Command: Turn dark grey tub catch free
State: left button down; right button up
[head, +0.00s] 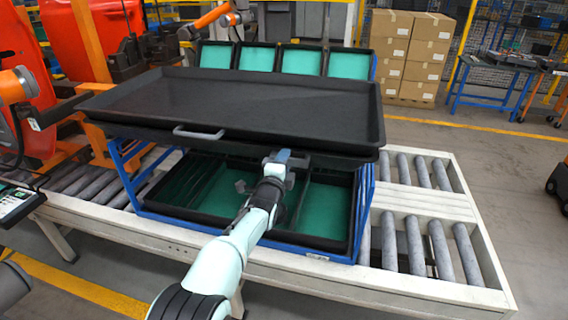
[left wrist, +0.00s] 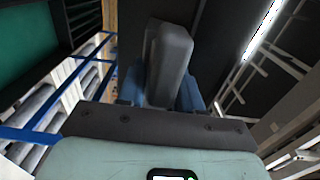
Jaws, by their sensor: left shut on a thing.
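The dark grey tub (head: 240,100) is a wide, shallow black tray on top of a blue frame (head: 140,195). A light grey bar handle (head: 199,132) is on its front side. My left gripper (head: 285,158) is at the tub's front edge, right of the handle. In the left wrist view, its blue fingers (left wrist: 160,90) are closed around a dark grey upright catch (left wrist: 170,58). The gripper mostly hides the catch in the head view, so its exact turn is hard to tell. My right gripper is not in view.
Below the tub, the frame holds a lower black tray with green compartments (head: 330,205). Green-lined bins (head: 300,61) stand behind. The frame rests on a roller conveyor (head: 430,250) with bare rollers to the right. Stacked cartons (head: 408,57) and a blue table (head: 500,80) are farther back.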

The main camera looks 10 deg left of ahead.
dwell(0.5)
pick_arm(q)
jog(key=c, duration=1)
grip_release()
jog(key=shift+o, duration=0.2)
jog(key=shift+s, duration=0.1)
jog(key=shift+s, duration=0.3)
jog(key=s+b, duration=0.1)
jog(key=s, duration=1.1)
jog(key=shift+s+a, duration=0.25)
jog(key=shift+s, duration=0.05)
jog(key=shift+f, duration=0.1)
